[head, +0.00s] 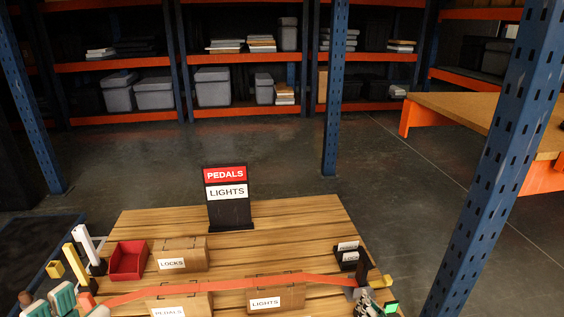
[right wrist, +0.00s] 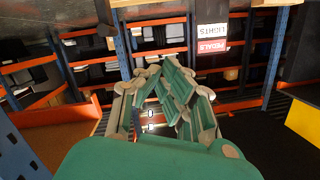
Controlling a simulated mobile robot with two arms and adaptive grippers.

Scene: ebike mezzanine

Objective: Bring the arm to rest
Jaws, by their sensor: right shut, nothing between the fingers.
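My right gripper (right wrist: 163,75) fills the middle of the right wrist view, with green pads, grey-tan links and a broad green palm below. Its fingers are shut, with nothing held between them. In the head view, green and grey gripper parts (head: 63,300) that look like my left gripper show at the lower left corner, cut off by the picture edge. Whether its fingers are open or shut cannot be made out. It is beside the left end of the wooden table (head: 290,218).
The table holds a red bin (head: 128,261), LOCKS (head: 185,251), PEDALS (head: 195,303) and LIGHTS (head: 285,296) boxes, and an upright sign (head: 228,196). An orange-red strip (head: 220,285) crosses the boxes. Blue posts (head: 335,95) stand behind and at right. Floor beyond is clear.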

